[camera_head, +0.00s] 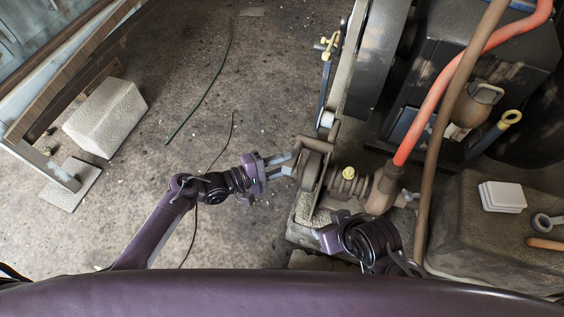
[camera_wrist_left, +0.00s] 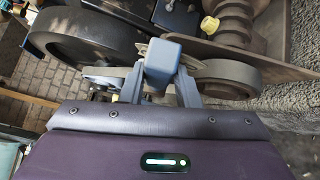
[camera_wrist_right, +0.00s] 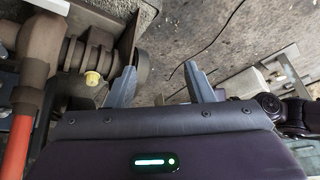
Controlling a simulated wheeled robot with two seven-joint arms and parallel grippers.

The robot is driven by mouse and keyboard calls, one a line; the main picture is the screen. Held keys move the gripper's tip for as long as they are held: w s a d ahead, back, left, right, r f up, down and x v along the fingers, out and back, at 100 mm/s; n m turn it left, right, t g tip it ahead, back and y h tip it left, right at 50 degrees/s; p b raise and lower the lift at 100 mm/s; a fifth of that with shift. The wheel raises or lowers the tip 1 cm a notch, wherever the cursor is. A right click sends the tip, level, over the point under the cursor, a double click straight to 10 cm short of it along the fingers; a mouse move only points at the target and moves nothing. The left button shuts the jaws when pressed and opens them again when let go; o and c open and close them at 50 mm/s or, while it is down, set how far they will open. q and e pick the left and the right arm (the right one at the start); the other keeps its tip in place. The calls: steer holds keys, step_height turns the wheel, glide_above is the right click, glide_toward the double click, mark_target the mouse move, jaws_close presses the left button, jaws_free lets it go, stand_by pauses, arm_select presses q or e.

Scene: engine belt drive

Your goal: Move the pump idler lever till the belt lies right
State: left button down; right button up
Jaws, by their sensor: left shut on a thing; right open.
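My left gripper (camera_head: 280,164) is at the left side of the pump pulley (camera_head: 311,168). In the left wrist view its fingers (camera_wrist_left: 161,85) are shut on a grey-blue block, which I take to be the end of the idler lever (camera_wrist_left: 162,58). The pump pulley (camera_wrist_left: 228,76) is just right of it, and a large black wheel (camera_wrist_left: 85,38) is at the left. How the belt lies cannot be made out. My right gripper (camera_wrist_right: 161,82) is open and empty, low in front of the pump's ribbed shaft (camera_wrist_right: 95,57); in the head view its arm partly hides it.
A red hose (camera_head: 437,95) and a brown hose (camera_head: 448,90) run over the engine at the right. Yellow-tipped handles (camera_head: 328,43) stand at the engine's far left edge. A pale block (camera_head: 105,117) lies on the floor at left. The floor between is mostly clear, with thin cables.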

arm_select(q)
steer(key=c, duration=1.1)
jaws_free()
steer(key=p+v, duration=0.1)
steer(key=v, duration=0.6)
steer(key=shift+s+a+p, duration=0.15)
steer(key=shift+a+p, duration=0.2)
arm_select(e)
steer(key=shift+s+d+r+g+h, duration=0.1)
steer(key=shift+s+d+g+h, duration=0.15)
steer(key=shift+d, duration=0.3)
steer(key=shift+s+d+g+h, duration=0.15)
steer(key=shift+d+g, duration=0.2)
steer(key=shift+d, duration=0.15)
steer(key=shift+w+r+m, duration=0.1)
steer(key=shift+r+m, duration=0.05)
steer(key=shift+m, duration=0.15)
